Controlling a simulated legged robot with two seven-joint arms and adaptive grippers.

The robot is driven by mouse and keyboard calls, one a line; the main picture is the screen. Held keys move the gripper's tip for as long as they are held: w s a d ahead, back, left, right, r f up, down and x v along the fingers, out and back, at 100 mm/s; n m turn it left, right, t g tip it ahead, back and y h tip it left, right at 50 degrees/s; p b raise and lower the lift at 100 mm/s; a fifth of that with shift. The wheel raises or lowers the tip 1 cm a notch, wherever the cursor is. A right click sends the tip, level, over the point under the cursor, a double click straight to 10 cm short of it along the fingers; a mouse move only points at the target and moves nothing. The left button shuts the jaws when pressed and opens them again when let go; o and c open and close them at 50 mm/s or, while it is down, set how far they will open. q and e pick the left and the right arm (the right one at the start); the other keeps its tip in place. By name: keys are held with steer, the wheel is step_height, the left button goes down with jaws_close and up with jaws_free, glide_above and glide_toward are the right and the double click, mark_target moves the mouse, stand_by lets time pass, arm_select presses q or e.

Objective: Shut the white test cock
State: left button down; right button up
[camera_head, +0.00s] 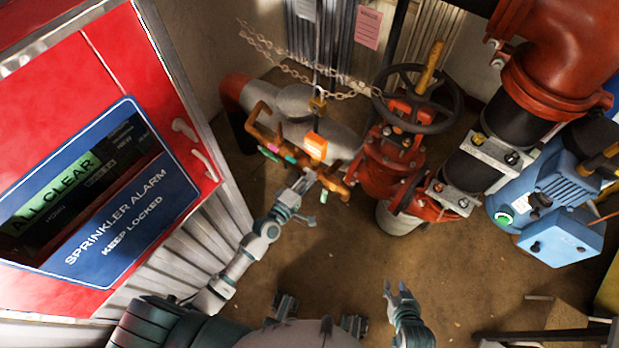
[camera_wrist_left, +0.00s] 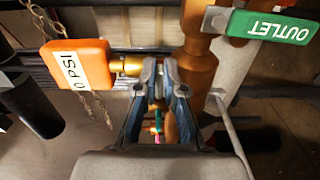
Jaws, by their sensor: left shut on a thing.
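My left gripper (camera_head: 306,184) reaches the orange-brown pipe assembly (camera_head: 262,132) from below. In the left wrist view its jaws (camera_wrist_left: 160,76) are closed on a narrow pale piece, apparently the handle of the white test cock; the fingers hide most of it. The exact angle of the handle cannot be told. A green OUTLET tag (camera_wrist_left: 272,27) is at upper right. My right gripper (camera_head: 396,289) is open and empty, low over the floor, away from the pipes.
A red valve (camera_head: 388,170) with a dark handwheel (camera_head: 450,100) stands right of the assembly, with a chain (camera_head: 290,62) behind. A blue motor unit (camera_head: 555,205) is farther right. The red sprinkler alarm cabinet (camera_head: 190,80) fills the left. The middle floor (camera_head: 340,250) is clear.

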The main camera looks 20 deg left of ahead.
arm_select(q)
steer(key=c, duration=1.3)
jaws_free()
steer(key=shift+s+d+f, duration=0.1)
steer(key=shift+s+f, duration=0.05)
steer(key=shift+f, duration=0.25)
steer(key=shift+r, duration=0.15)
steer(key=v, duration=1.2)
